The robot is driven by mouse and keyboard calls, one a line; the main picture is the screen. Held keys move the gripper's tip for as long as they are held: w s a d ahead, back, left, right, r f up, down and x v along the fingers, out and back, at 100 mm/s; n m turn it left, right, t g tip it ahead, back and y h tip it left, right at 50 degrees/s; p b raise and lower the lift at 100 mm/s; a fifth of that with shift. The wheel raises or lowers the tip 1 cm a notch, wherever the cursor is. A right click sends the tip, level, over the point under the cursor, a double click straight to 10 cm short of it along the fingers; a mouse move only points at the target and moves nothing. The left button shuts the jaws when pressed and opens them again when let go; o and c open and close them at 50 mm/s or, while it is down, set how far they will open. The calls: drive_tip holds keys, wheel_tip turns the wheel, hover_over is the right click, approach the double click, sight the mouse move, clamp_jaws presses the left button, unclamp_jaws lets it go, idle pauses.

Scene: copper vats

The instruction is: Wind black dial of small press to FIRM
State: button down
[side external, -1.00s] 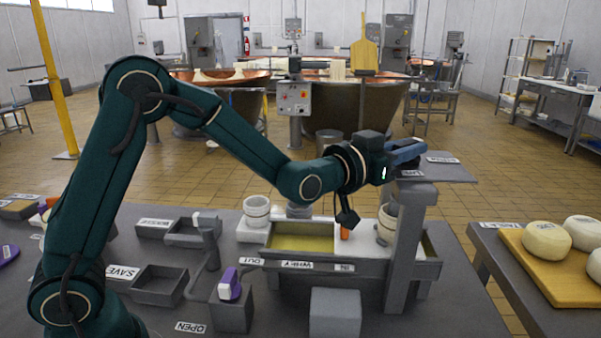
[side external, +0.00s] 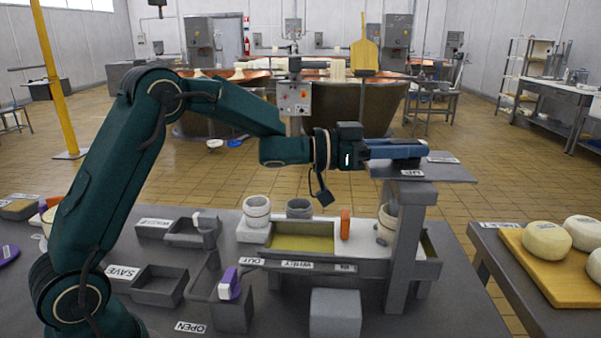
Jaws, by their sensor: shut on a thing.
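The small press is a grey frame (side external: 404,235) with a flat top plate (side external: 455,172), standing at the right end of my bench. My gripper (side external: 418,151), with blue jaws, reaches level from the left over this plate. It is shut on the black dial, of which only a dark sliver (side external: 408,163) seems to show under the jaws. The dial's face and pointer are hidden. Labels lie on the plate near the jaws; the word FIRM cannot be read from here.
A pale cup (side external: 387,222) stands under the press. To its left are an orange block (side external: 345,224), a yellowish tray (side external: 302,242), and a white pot (side external: 256,210). A purple-handled lever (side external: 229,284) stands in front. Cheeses lie on a board (side external: 550,268) at right.

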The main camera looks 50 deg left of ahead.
sight(375, 162)
drive_tip(key=shift+w+a+r+h, duration=0.1)
drive_tip(key=shift+r+h, duration=0.15)
drive_tip(key=shift+h, duration=0.05)
drive_tip(key=c, duration=0.8)
unclamp_jaws()
drive_tip(key=shift+f, duration=0.1)
drive_tip(key=shift+v, duration=2.6)
